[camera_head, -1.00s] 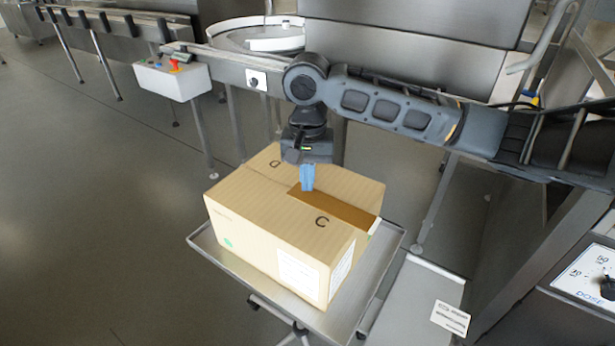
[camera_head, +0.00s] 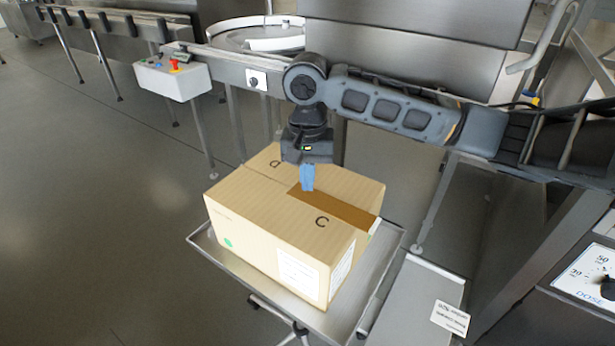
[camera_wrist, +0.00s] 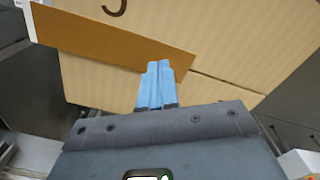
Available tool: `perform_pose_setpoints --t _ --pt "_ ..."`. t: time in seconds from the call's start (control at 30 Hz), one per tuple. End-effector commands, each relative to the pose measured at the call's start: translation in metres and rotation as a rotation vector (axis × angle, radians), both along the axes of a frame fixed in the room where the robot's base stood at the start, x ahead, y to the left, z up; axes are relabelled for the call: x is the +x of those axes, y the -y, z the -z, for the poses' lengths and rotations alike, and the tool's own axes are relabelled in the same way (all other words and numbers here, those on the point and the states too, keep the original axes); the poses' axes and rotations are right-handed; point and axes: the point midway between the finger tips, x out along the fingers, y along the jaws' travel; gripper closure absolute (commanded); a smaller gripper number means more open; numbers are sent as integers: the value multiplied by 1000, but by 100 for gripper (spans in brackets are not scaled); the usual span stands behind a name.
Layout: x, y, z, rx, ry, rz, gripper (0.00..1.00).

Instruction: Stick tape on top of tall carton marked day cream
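The tall tan carton (camera_head: 270,225) stands closed on a metal tray (camera_head: 372,300). Its top bears a large "C" and another letter, and no readable "day cream" shows. A brown tape strip (camera_head: 345,212) lies along the top seam from about the middle to the right edge, and it also fills the upper left of the wrist view (camera_wrist: 110,42). My gripper (camera_head: 307,188) points down at the strip's inner end, its blue fingers (camera_wrist: 157,85) together. I cannot tell whether they touch the tape or the carton. The seam beyond the strip is bare.
A conveyor rail (camera_head: 222,70) with a grey control box (camera_head: 175,80) runs behind the carton. A steel machine stands behind my arm. A grey ledge with a label (camera_head: 450,318) and a dose panel (camera_head: 595,275) lie at the right. The floor at the left is clear.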

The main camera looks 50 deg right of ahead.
Motion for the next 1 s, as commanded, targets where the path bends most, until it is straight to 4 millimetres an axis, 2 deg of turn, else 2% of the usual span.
perform_pose_setpoints --t 0.47,1.0 --pt "0 0 1 0 0 0 100" --pt "0 0 10 1 -1 1 100"
